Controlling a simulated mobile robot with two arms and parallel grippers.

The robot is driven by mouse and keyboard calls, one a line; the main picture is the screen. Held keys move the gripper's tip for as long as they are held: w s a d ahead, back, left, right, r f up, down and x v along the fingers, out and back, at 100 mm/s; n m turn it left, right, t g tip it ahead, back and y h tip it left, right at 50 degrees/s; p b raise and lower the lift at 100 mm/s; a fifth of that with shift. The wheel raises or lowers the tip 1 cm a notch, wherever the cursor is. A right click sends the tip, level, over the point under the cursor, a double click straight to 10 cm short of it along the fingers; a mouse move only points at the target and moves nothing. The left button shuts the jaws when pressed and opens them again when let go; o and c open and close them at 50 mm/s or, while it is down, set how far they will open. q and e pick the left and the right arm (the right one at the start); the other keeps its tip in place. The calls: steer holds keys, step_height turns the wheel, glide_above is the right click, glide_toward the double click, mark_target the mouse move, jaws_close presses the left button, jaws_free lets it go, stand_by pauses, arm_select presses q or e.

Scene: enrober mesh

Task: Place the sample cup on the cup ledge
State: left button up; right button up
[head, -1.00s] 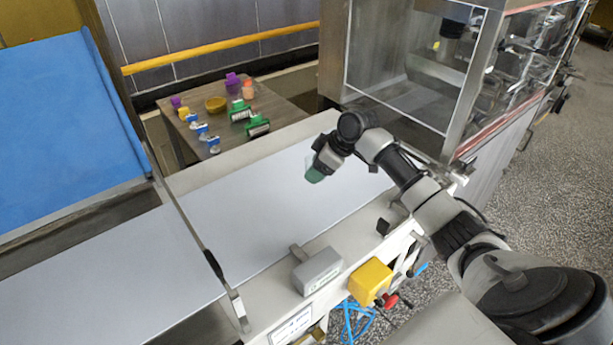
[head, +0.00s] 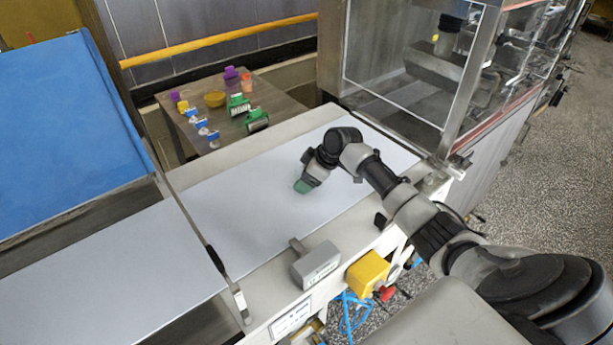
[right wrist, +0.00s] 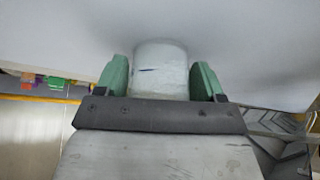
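My right gripper (head: 302,187) with green fingers hangs over the white belt (head: 240,215) in the head view. In the right wrist view, the green fingers of this gripper (right wrist: 161,82) stand close against both sides of a whitish sample cup (right wrist: 160,68) with a small blue mark. They are shut on it. The cup's far end lies against the pale belt in the picture; I cannot tell whether it touches. In the head view the cup is mostly hidden by the gripper. I cannot pick out the cup ledge for sure. My left gripper is not in view.
A grey box (head: 315,265) and a yellow box (head: 367,272) sit along the belt's near edge. A clear-walled machine (head: 405,65) stands at the right. A side table (head: 275,98) behind holds several coloured items. A blue sloped panel (head: 60,130) is at left.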

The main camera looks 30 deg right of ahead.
steer(key=shift+o, duration=1.2)
